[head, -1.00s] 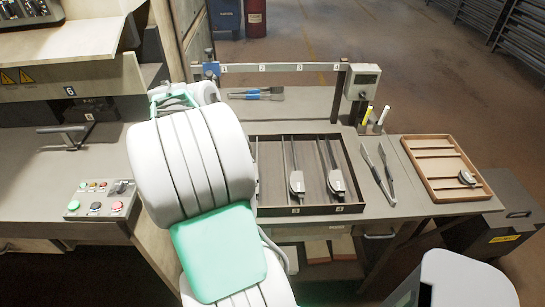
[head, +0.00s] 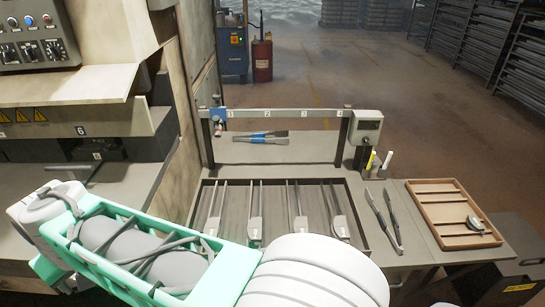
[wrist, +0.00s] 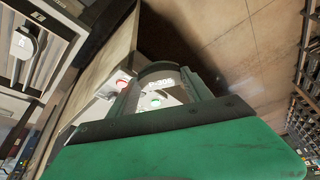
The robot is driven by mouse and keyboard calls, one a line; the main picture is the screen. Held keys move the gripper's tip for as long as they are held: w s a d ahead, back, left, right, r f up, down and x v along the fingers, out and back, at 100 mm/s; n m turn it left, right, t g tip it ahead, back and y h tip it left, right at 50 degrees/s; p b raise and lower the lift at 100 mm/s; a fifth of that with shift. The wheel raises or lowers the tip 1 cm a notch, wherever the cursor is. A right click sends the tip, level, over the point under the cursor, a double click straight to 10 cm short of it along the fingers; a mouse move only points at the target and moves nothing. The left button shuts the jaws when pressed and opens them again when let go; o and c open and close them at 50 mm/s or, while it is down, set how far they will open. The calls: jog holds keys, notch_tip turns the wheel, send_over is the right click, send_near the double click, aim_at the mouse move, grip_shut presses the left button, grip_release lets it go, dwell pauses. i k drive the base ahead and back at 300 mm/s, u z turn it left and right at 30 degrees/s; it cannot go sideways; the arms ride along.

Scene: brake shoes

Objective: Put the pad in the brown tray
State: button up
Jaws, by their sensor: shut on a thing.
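In the head view my arm crosses the lower left and middle, and the fingers and pad cannot be made out there. The brown wooden tray (head: 424,188) lies at the right end of the bench, divided by slats. A small grey metal piece (head: 476,225) lies in its lower right part. The tray is well to the right of my arm.
Tongs (head: 388,215) lie between the two trays. A gauge box (head: 366,128) and marker pens stand behind. A machine (head: 80,110) fills the left.

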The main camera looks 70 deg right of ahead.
aim_at(452, 194)
jog(key=u, duration=0.85)
jog(key=k, duration=2.75)
jog(key=z, duration=1)
jog(key=i, duration=0.5)
jog(key=u, duration=0.1)
